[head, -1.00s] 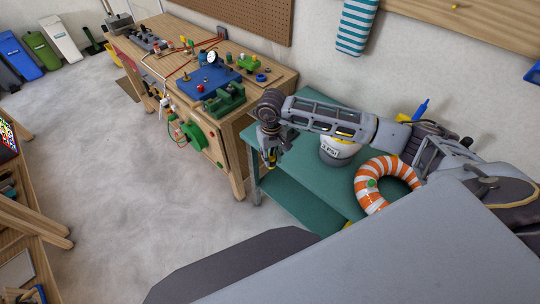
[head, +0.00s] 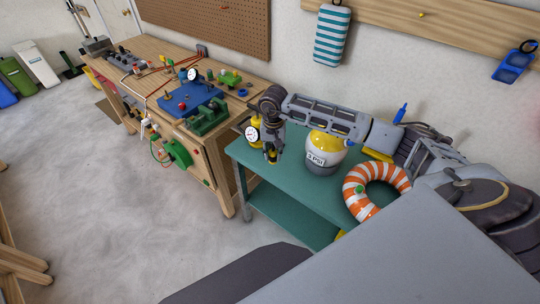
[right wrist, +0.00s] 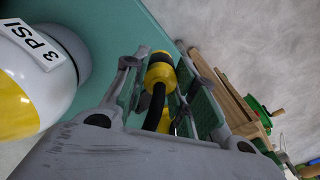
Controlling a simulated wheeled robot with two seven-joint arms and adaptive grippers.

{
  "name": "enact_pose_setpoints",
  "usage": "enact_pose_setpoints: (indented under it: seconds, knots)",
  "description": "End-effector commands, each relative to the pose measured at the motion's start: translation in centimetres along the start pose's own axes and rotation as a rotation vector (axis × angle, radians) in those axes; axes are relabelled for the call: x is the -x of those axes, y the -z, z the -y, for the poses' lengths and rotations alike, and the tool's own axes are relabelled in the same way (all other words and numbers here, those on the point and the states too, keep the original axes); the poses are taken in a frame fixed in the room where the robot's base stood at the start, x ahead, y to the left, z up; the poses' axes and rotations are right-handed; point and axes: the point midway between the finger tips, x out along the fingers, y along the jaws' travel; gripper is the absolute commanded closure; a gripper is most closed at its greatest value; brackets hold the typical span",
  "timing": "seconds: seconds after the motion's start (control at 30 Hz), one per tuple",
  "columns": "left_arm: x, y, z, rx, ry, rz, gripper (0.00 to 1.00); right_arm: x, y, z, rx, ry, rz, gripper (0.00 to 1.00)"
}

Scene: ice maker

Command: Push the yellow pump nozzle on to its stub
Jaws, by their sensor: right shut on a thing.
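The yellow pump nozzle (right wrist: 160,70) with its black hose (right wrist: 155,106) is between the fingers of my right gripper (right wrist: 164,75) in the right wrist view. In the head view my right gripper (head: 272,156) points down over the left end of the green table, shut on the nozzle, of which only a bit of yellow shows. A yellow pump body with a round white gauge (head: 252,134) stands just left of the gripper. An orange-and-white ring (head: 376,190) lies to the right, with a green stub-like piece (head: 360,189) on it. I cannot tell which stub is the nozzle's. My left gripper is out of view.
A white and yellow container marked 3 PSI (head: 321,160) stands on the green table (head: 290,190), between gripper and ring, under my right arm. A wooden workbench (head: 215,140) with a blue plate (head: 190,106) and green vise-like part (head: 208,118) stands at left.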

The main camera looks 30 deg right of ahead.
Motion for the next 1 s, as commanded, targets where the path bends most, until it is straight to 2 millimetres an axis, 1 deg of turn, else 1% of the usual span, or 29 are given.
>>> enact_pose_setpoints:
  seconds: [0.4,1.0]
  knots:
    - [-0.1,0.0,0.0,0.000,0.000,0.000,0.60,0.2,1.3,-0.8,-0.377,0.001,0.003,1.00]
    - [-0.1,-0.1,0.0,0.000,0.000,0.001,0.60,0.5,2.3,-1.4,-0.898,0.001,0.009,1.00]
